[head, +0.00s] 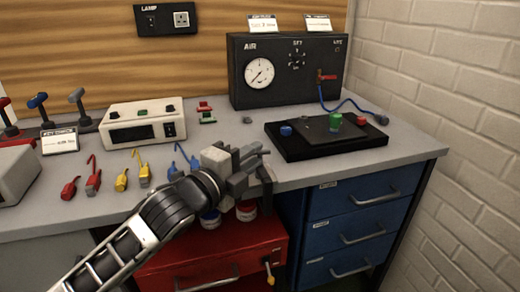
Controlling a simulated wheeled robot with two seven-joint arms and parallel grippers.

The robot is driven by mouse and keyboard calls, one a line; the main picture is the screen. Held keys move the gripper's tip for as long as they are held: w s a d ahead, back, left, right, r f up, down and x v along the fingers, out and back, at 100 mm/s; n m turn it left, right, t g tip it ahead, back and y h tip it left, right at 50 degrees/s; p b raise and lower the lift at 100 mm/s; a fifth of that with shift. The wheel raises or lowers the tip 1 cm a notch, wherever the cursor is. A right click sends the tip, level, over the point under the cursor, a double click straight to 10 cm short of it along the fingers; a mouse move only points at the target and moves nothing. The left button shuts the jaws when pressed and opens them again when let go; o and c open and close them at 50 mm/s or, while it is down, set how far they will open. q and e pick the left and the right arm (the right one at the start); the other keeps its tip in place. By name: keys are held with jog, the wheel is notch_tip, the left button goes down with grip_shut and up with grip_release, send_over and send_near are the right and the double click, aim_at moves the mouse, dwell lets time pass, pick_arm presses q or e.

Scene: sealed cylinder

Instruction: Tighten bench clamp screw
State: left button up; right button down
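My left gripper (256,164) reaches in from the lower left to the front edge of the grey bench (405,145). Its grey blocky parts overlap one another at the edge, so the finger gap is unclear. I cannot make out a separate bench clamp or its screw; any clamp there is hidden behind or blends with the gripper. I cannot tell whether the gripper touches anything. My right gripper is not in view.
A black AIR panel (290,88) with a gauge stands at the back. A black tray (300,150) sits at right, a white meter box (120,110) at left. Coloured tools (93,180) lie near the front edge. A red drawer unit (200,262) and blue drawers (365,205) are below.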

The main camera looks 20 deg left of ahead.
pick_arm(q)
jog(key=shift+x, duration=1.45)
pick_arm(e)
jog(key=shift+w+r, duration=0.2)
pick_arm(q)
grip_shut()
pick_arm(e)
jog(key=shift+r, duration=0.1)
